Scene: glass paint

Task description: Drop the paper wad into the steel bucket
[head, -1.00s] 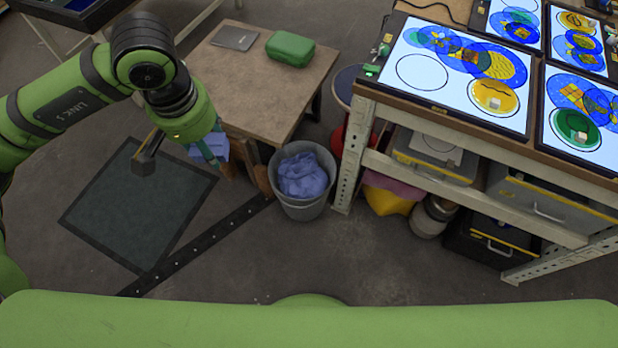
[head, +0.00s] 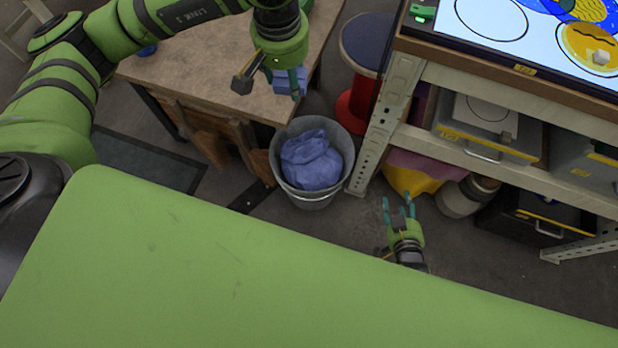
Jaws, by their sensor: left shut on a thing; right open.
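The steel bucket (head: 350,170) stands on the floor beside the wooden table. A crumpled blue bag-like bundle (head: 312,158) lies inside it. My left gripper (head: 284,86) is shut on a small blue paper wad (head: 289,77). It holds the wad up and slightly left of the bucket's opening, in front of the table edge in the picture. Part of the wad is hidden by the fingers. My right gripper (head: 399,206) is open and empty, low in the picture, right of the bucket and in front of the shelf.
The wooden table (head: 215,75) is left of the bucket. A metal shelf post (head: 388,115) rises close on its right, with a red and dark stool (head: 366,45) behind. A yellow container (head: 412,181) sits under the shelf. A dark floor mat (head: 150,160) lies at left.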

